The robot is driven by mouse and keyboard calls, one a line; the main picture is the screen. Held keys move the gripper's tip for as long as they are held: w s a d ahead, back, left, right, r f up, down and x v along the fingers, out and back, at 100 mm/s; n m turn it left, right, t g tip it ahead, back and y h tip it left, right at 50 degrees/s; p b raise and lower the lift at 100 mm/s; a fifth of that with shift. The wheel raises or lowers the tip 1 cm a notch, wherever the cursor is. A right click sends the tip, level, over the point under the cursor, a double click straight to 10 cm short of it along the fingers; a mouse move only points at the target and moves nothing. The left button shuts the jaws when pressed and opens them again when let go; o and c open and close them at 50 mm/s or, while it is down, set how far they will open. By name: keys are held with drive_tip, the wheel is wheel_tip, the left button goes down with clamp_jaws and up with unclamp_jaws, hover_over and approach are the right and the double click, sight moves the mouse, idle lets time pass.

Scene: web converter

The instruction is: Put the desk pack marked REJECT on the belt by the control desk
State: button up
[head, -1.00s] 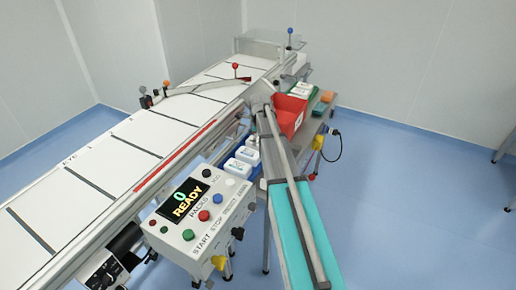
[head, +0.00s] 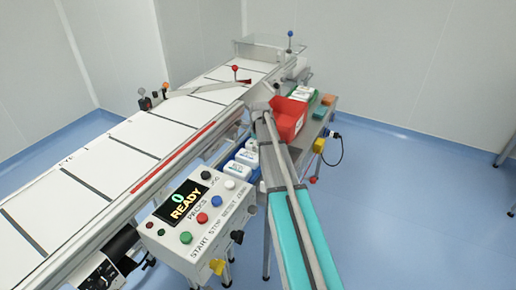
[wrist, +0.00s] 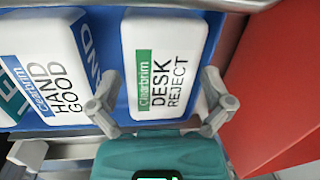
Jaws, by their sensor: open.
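The white desk pack marked DESK REJECT (wrist: 172,62) lies label up in a blue tray (wrist: 108,52) in the wrist view. My gripper (wrist: 160,103) is open, with one finger at each side of the pack's near end. I cannot tell whether the fingers touch it. In the head view my arm covers the gripper, and white packs (head: 246,158) show beside it with unreadable labels. The belt (head: 115,160) is white with dark cross lines and runs along the left. The control desk (head: 200,225) stands at its near end, showing 0 READY.
A pack marked HAND GOOD (wrist: 52,62) lies left of the reject pack. A red bin (wrist: 280,105) stands close on the right; it also shows in the head view (head: 289,119). A red rail (head: 172,158) edges the belt. More packs (head: 303,94) lie farther back.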

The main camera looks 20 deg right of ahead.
drive_tip(key=c, duration=1)
drive_tip(key=shift+r, duration=0.15)
drive_tip(key=shift+c, duration=0.2)
drive_tip(key=shift+r+p, duration=0.95)
drive_tip(key=shift+p, duration=0.15)
drive_tip(key=s+a+r+p, duration=0.3)
drive_tip(key=s+r+p, duration=0.7)
drive_tip(key=s, duration=0.3)
drive_tip(key=shift+s+a+r+p, duration=0.25)
drive_tip(key=shift+r+p, duration=0.15)
